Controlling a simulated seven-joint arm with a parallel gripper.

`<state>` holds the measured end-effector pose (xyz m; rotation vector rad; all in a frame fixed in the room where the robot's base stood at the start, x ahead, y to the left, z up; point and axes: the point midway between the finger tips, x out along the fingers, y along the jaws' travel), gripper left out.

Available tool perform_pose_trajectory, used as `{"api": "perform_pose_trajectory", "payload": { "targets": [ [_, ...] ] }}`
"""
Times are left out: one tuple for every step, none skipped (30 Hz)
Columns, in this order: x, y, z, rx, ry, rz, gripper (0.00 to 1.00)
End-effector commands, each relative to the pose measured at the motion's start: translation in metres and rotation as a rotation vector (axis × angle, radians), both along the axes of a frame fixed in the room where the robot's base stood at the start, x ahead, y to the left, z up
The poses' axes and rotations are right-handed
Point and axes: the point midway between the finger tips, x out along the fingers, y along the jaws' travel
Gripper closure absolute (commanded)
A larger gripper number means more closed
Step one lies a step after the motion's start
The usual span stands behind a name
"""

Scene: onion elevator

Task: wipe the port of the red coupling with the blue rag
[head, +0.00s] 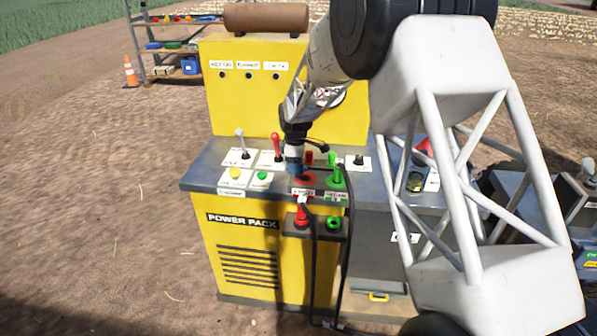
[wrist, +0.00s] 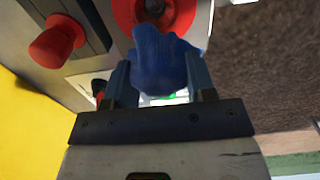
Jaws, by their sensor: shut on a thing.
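My gripper (wrist: 160,85) is shut on the blue rag (wrist: 160,58), which bulges out past the fingertips in the wrist view. In the head view the rag (head: 293,168) shows as a small blue patch below my gripper, just above the red coupling (head: 305,180) on the power pack's top. In the wrist view the red coupling (wrist: 128,14) is a red ring with a darker port in its middle, right beyond the rag. The rag overlaps the ring's lower edge; I cannot tell whether it touches it.
A green coupling (head: 336,178) with a hose stands just right of the red one. Red (head: 277,146) and white (head: 240,142) levers stand behind. A red plug (head: 302,218) and a green socket (head: 334,224) sit on the lower front ledge. The yellow back panel (head: 225,105) rises behind.

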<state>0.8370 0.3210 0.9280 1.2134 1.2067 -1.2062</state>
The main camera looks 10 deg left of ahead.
Motion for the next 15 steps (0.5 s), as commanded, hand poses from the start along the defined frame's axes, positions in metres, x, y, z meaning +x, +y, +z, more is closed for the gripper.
{"api": "perform_pose_trajectory", "payload": {
  "targets": [
    [-0.001,0.0,0.001,-0.002,0.004,0.0,0.72],
    [-0.001,-0.001,0.004,-0.002,0.004,0.0,0.72],
    [-0.001,-0.001,0.008,-0.002,0.004,0.0,0.72],
    [-0.001,-0.001,0.01,-0.002,0.004,0.0,0.72],
    [-0.001,-0.001,0.013,-0.002,0.004,0.0,0.72],
    [-0.001,-0.001,0.017,-0.001,0.003,0.0,0.72],
    [-0.001,-0.001,0.02,-0.001,0.003,0.0,0.72],
    [-0.001,-0.001,0.022,-0.001,0.003,0.0,0.72],
    [-0.001,-0.001,0.026,-0.001,0.003,0.0,0.72],
    [-0.001,-0.001,0.029,-0.001,0.003,0.0,0.72],
    [-0.001,-0.001,0.032,-0.001,0.004,0.0,0.72],
    [-0.001,-0.001,0.035,-0.002,0.004,0.0,0.72],
    [-0.001,-0.001,0.038,-0.001,0.004,0.0,0.72],
    [-0.001,0.0,0.04,-0.001,0.003,0.0,0.72],
    [-0.001,0.0,0.043,-0.001,0.003,0.0,0.72]
  ]
}}
